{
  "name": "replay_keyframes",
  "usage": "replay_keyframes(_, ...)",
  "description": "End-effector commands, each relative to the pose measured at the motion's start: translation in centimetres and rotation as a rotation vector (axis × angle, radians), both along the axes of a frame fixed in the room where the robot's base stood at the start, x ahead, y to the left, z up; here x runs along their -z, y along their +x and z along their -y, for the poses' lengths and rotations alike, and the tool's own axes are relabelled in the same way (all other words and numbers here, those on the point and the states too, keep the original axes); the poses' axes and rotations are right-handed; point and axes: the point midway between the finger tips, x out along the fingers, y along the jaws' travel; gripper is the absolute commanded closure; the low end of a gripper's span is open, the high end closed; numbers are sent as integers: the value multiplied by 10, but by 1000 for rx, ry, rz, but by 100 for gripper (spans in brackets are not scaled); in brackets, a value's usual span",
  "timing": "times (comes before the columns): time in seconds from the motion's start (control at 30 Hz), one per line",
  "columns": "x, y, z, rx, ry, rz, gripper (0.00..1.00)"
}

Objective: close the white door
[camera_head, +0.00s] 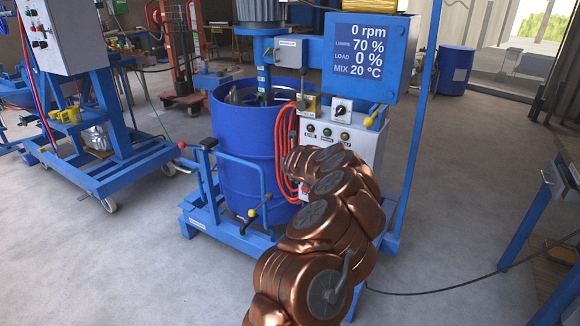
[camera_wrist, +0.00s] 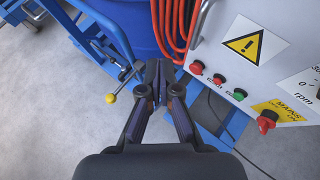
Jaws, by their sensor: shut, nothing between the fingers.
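A white panel with buttons and a yellow warning sign (camera_wrist: 285,65) is on the right of the wrist view. In the head view the white cabinet front (camera_head: 365,151) is on the mixer below the blue display box, partly hidden by my arm. I cannot tell which part is the white door, or whether it stands open. My gripper (camera_wrist: 158,72) points down beside the panel's left edge, its dark fingers together and empty. It appears apart from the panel. In the head view my arm hides the gripper.
Orange hose loops (camera_head: 286,150) hang between the blue drum (camera_head: 240,140) and the cabinet. A blue lever frame with a yellow knob (camera_wrist: 110,98) is left of my gripper. A blue post (camera_head: 419,130) stands right of the cabinet. A cable crosses the floor at right.

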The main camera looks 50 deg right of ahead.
Motion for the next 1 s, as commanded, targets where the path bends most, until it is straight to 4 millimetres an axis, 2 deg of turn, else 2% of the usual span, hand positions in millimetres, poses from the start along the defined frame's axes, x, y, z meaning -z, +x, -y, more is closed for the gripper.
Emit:
replay_keyframes(0.43,-14,-9,-25,-2,2,3,100)
replay_keyframes(1.0,-18,-11,-29,-3,1,2,100)
